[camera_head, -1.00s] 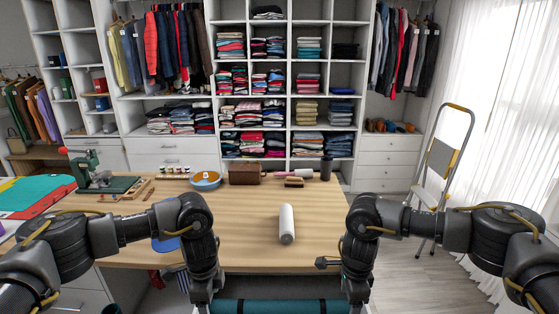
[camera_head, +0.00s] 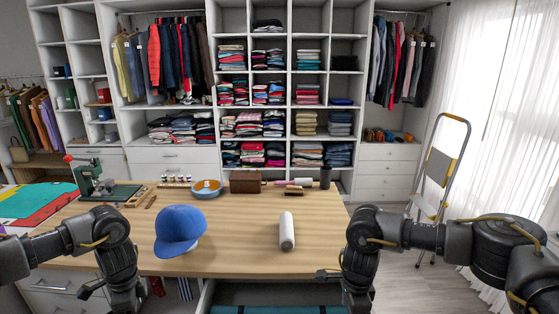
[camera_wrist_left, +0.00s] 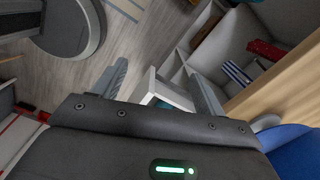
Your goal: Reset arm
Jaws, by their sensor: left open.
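My left gripper (camera_wrist_left: 160,88) shows in the left wrist view with its two fingers apart and nothing between them. It hangs near the table's front left, beside an open drawer. In the head view my left arm comes in from the left and bends down at the table's front edge; its fingertips are not clear there. My right arm bends down at the table's front right. The right gripper's jaws are mostly below the head view and cannot be made out.
A blue cap (camera_head: 180,230) and a white roll (camera_head: 287,231) lie on the wooden table (camera_head: 240,240). A green press (camera_head: 95,185) stands at its back left. An open drawer (camera_head: 207,297) holds something teal. A stepladder (camera_head: 440,175) stands right. Cubby shelving is behind.

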